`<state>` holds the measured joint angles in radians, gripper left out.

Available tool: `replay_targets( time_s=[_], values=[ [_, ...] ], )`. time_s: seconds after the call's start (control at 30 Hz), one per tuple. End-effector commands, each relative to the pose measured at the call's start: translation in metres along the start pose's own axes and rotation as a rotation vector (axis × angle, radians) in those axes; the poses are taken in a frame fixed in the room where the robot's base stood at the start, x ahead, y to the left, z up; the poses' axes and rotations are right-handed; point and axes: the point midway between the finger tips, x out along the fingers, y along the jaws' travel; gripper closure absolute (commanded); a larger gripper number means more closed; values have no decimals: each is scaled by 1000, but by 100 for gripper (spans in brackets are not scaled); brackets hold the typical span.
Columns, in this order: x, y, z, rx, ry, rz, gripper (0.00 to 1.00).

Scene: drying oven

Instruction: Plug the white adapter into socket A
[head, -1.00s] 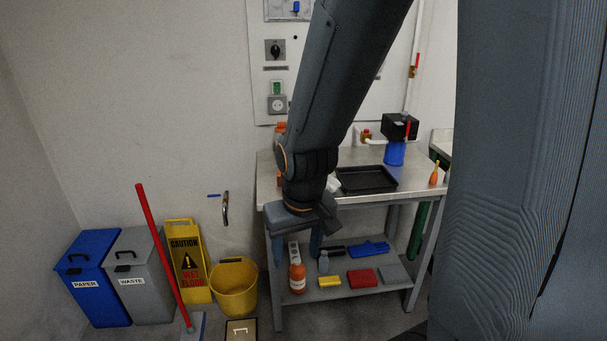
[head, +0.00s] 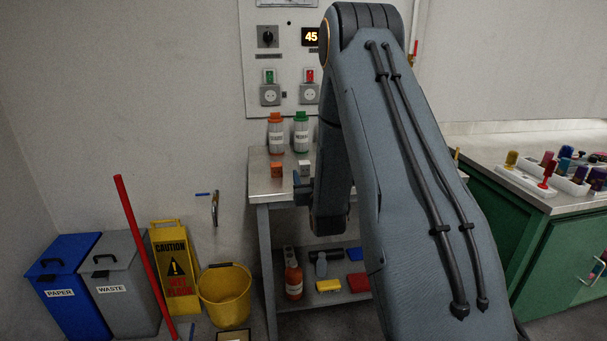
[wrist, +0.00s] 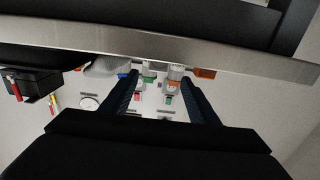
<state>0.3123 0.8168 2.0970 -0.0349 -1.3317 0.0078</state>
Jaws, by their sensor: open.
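The white adapter (head: 304,167) appears as a small pale block on the steel table, right of an orange block (head: 277,170). Two round sockets are on the wall panel, a left socket (head: 270,95) under a green switch and a right socket (head: 310,94) under a red switch. Their letters are unreadable.
An orange-capped bottle (head: 275,134) and a green-capped bottle (head: 301,133) stand behind the blocks, below the sockets. The table edge (wrist: 230,58) crosses the wrist view close to the fingers. A black box (wrist: 32,84) shows at left there. My arm hides the table's right part.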

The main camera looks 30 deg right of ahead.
Motion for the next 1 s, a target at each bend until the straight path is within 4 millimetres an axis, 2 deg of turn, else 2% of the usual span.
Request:
replay_targets(
  time_s=[0.37,0.67,0.97,1.0],
  values=[
    [35,2,-2,0,14,2,45],
    [74,3,-2,0,13,1,45],
    [78,3,-2,0,11,2,45],
    [78,3,-2,0,11,2,52]
  ],
)
